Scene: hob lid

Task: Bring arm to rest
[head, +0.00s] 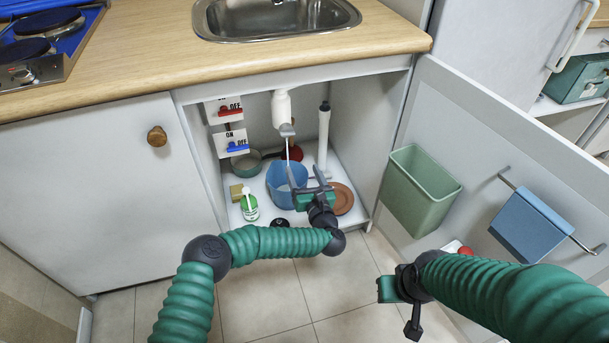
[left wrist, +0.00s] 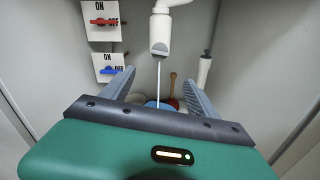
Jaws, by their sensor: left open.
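My left gripper (head: 308,182) reaches into the open cabinet under the sink. It is open, with its two grey fingers apart in the left wrist view (left wrist: 158,92) and nothing gripped between them. The white drain trap (head: 282,108) hangs above and beyond it. A thin pale streak runs from the trap down toward a blue bucket (head: 281,190), which the gripper partly covers. My right gripper (head: 398,292) is low outside the cabinet, near the open door; its finger gap is not clear.
Red (head: 230,112) and blue (head: 238,148) valve handles are on the left inner wall. A green-white bottle (head: 249,206) and brown disc (head: 342,197) flank the bucket.

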